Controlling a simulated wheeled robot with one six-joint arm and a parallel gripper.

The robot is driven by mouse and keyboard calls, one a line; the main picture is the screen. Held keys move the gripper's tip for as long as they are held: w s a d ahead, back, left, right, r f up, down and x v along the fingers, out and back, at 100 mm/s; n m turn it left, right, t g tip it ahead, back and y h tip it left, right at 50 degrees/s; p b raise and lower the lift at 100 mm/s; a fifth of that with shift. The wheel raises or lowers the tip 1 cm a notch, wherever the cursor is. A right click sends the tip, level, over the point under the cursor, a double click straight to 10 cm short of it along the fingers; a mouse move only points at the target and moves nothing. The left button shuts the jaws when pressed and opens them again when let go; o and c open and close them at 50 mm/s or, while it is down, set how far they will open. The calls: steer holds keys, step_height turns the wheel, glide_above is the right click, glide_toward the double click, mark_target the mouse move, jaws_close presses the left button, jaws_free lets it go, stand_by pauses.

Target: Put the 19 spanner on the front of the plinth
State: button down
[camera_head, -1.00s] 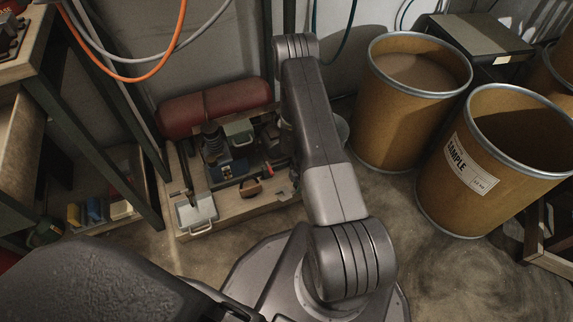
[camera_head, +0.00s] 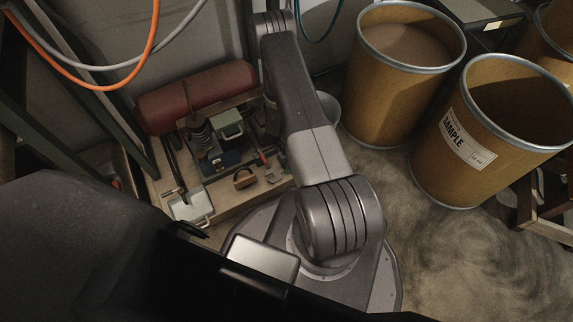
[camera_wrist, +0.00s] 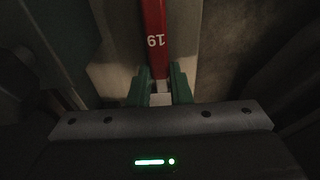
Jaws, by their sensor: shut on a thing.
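The 19 spanner (camera_wrist: 154,40) shows in the wrist view as a red bar with a white "19" printed on it, upside down in the picture. My gripper (camera_wrist: 160,84) has green fingers and is shut on the near end of the spanner, which runs away toward the top of the picture. The spanner's far end is out of view. A pale surface lies behind it; I cannot tell whether that is the plinth. In the head view I make out neither the gripper nor the spanner, and I cannot identify the plinth for certain.
In the head view, a low wooden board (camera_head: 226,203) carries several tools and small boxes. A red cylinder (camera_head: 200,94) lies behind it. Fibre drums, one labelled SAMPLE (camera_head: 455,135), stand at right. Orange and grey hoses hang at upper left. Bare floor is at lower right.

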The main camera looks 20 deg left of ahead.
steer(key=shift+f, duration=0.15)
steer(key=c, duration=1.3)
jaws_free()
steer(key=shift+c, duration=0.2)
step_height(320, 180, up, 12)
steer(key=w+d+p, duration=0.1)
steer(key=p, duration=0.2)
steer(key=shift+w+p, duration=0.2)
steer(key=shift+p, duration=0.15)
